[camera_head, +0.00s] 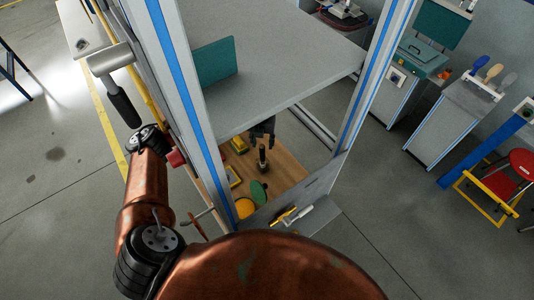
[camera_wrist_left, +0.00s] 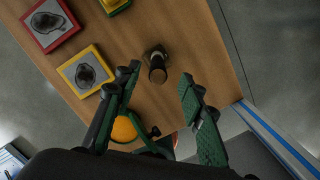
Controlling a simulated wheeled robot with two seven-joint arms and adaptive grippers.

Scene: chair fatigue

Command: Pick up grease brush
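A dark upright object with a round handle-like top, which I take for the grease brush (camera_head: 262,159), stands on the wooden tabletop. In the left wrist view it (camera_wrist_left: 156,66) stands just beyond the fingertips, in line with the gap between them. My left gripper (camera_head: 262,131) shows dark and small under the grey panel, close to the object. In the left wrist view my left gripper (camera_wrist_left: 159,82) is open, its green-padded fingers apart with nothing between the tips. The brush's bristles cannot be made out. My right gripper is not in view.
The wooden tabletop (camera_wrist_left: 205,45) holds a red-framed tray (camera_wrist_left: 50,22), a yellow-framed tray (camera_wrist_left: 85,71) and an orange round item (camera_wrist_left: 124,128). Frame posts (camera_head: 189,90) and a grey panel (camera_head: 285,65) crowd the space.

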